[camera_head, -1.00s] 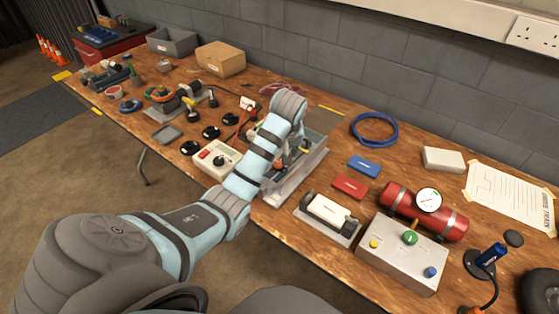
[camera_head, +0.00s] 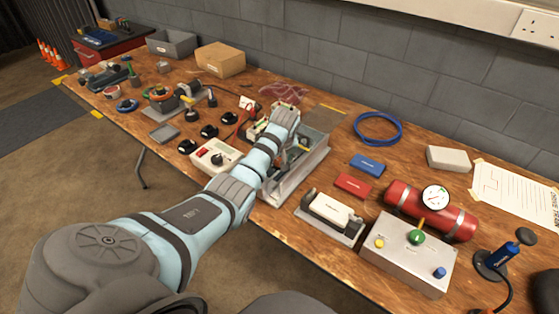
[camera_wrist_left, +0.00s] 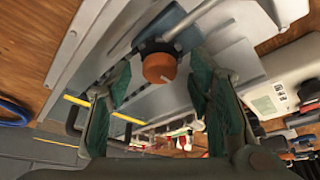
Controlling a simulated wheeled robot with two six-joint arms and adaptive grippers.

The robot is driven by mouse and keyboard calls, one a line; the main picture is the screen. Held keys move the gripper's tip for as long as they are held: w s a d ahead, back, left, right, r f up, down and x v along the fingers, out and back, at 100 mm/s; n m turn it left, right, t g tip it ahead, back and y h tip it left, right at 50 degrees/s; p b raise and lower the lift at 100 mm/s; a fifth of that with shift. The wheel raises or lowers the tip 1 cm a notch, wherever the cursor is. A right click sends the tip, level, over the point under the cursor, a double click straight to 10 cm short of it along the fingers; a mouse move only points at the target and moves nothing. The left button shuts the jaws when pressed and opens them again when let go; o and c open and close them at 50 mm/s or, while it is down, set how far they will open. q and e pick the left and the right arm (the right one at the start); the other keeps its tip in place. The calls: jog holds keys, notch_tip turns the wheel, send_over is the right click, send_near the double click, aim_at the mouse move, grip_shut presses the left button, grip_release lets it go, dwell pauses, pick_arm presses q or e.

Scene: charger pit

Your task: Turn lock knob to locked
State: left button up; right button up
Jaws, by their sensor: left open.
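The orange lock knob (camera_wrist_left: 159,68) shows in the left wrist view, on a black collar against a grey metal housing (camera_wrist_left: 218,53). A small pale mark shows on its face, towards the lower right. I cannot tell from this whether it is locked. My left gripper (camera_wrist_left: 160,76) is open, with one green-padded finger on each side of the knob. The fingers look apart from it. In the head view my left wrist hides most of the gripper and the knob, above the grey metal tray-like fixture (camera_head: 312,165). My right gripper is in neither view.
A white box with a black dial (camera_head: 216,158) stands left of my forearm. A white-topped block (camera_head: 331,209) and a grey button box (camera_head: 408,258) stand to the right. A red cylinder with a gauge (camera_head: 433,209) lies behind the button box. Grey rails flank the knob.

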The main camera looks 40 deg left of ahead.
pick_arm(q)
grip_shut()
